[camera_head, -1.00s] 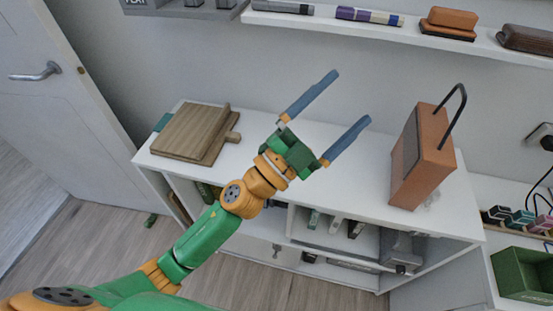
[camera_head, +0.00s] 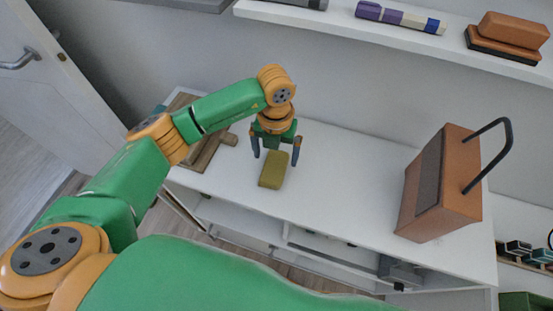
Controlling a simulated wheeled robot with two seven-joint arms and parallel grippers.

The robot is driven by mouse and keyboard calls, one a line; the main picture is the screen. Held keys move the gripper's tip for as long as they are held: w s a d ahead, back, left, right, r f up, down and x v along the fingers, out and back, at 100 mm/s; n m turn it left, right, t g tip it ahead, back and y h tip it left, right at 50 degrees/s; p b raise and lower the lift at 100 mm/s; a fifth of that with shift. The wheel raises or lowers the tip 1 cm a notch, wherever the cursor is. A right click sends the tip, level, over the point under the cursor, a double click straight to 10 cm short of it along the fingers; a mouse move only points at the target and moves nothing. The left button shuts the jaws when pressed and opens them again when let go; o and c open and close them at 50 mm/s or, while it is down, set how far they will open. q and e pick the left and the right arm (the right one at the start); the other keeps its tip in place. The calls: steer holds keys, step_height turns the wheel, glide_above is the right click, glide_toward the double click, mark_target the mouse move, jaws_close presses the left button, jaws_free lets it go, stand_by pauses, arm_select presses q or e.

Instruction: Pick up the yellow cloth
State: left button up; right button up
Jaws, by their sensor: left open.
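The yellow cloth (camera_head: 273,170) is a small folded olive-yellow block lying on the white desk top (camera_head: 340,180). My left gripper (camera_head: 275,157) points down at the cloth's far end, with its two blue fingers apart, one on each side. The fingers are open, and I cannot tell whether they touch the cloth. My right gripper is not in view.
A brown box with a black handle (camera_head: 438,190) stands to the right on the desk. A wooden board (camera_head: 205,153) lies to the left, partly behind my arm. A wall shelf (camera_head: 400,38) above holds markers and a brown eraser. The desk between cloth and box is clear.

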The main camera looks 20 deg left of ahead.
mark_target(275, 165)
arm_select(q)
steer(key=f, duration=0.3)
steer(key=shift+s+a+f, duration=0.15)
steer(key=shift+s+f, duration=0.15)
steer(key=shift+w+f, duration=0.15)
steer(key=shift+w, duration=0.1)
steer(key=shift+s, duration=0.2)
steer(key=c, duration=1.1)
steer(key=shift+c, duration=0.8)
steer(key=shift+w, duration=0.1)
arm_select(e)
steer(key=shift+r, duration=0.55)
arm_select(q)
step_height(275, 165, up, 3)
steer(key=shift+r, duration=0.1)
steer(key=s+d+r+b, duration=0.1)
steer(key=s+d+r, duration=0.2)
steer(key=s+r, duration=0.7)
steer(key=s, duration=0.3)
steer(key=shift+s+d, duration=0.3)
steer(key=shift+d, duration=0.1)
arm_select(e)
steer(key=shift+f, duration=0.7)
